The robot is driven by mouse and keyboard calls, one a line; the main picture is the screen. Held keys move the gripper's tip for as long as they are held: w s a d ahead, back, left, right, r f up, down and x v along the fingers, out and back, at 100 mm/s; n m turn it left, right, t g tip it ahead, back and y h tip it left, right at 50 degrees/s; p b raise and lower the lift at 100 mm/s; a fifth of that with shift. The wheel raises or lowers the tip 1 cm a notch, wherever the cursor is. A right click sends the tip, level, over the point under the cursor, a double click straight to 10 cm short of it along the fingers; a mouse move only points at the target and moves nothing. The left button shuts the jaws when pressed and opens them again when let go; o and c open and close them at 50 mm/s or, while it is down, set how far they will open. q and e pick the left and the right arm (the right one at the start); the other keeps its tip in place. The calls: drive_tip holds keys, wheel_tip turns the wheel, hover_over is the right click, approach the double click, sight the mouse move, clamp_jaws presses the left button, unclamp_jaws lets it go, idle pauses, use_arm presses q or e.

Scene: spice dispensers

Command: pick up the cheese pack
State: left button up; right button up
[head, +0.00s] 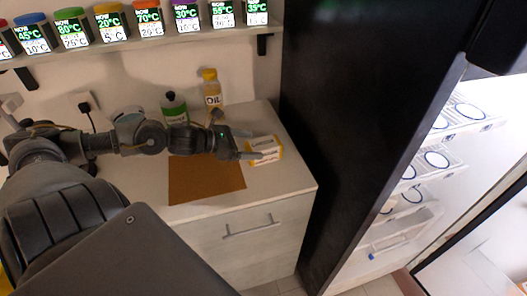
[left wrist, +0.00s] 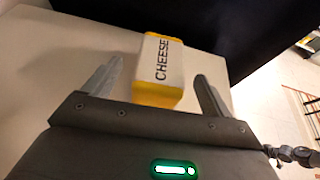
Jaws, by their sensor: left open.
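The cheese pack (head: 264,151) is a white and yellow block on the right part of the white counter in the head view. In the left wrist view the cheese pack (left wrist: 160,72) shows the word CHEESE and lies between the fingers, toward their tips. My left gripper (head: 250,147) is at the pack, with its fingers spread. In the left wrist view the left gripper (left wrist: 157,80) is open, with a gap visible between the pack and each finger. My right gripper is not in view.
A brown board (head: 205,185) lies on the counter (head: 290,178). An oil bottle (head: 211,90) and a green-labelled bottle (head: 174,108) stand behind the arm. A shelf of spice dispensers (head: 148,20) hangs above. A tall black panel (head: 335,110) borders the counter's right side.

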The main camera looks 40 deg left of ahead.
sight(260, 144)
use_arm(q)
drive_tip(key=shift+w, duration=0.15)
drive_tip(key=shift+w+d+f, duration=0.1)
drive_tip(key=shift+w+d, duration=0.3)
drive_tip(key=shift+w, duration=0.1)
drive_tip(key=p+x, duration=0.1)
drive_tip(key=x, duration=0.1)
drive_tip(key=shift+w+d, duration=0.1)
drive_tip(key=shift+w, duration=0.15)
drive_tip(key=shift+w+d+f, duration=0.3)
drive_tip(key=shift+w+f, duration=0.1)
drive_tip(key=c, duration=1.2)
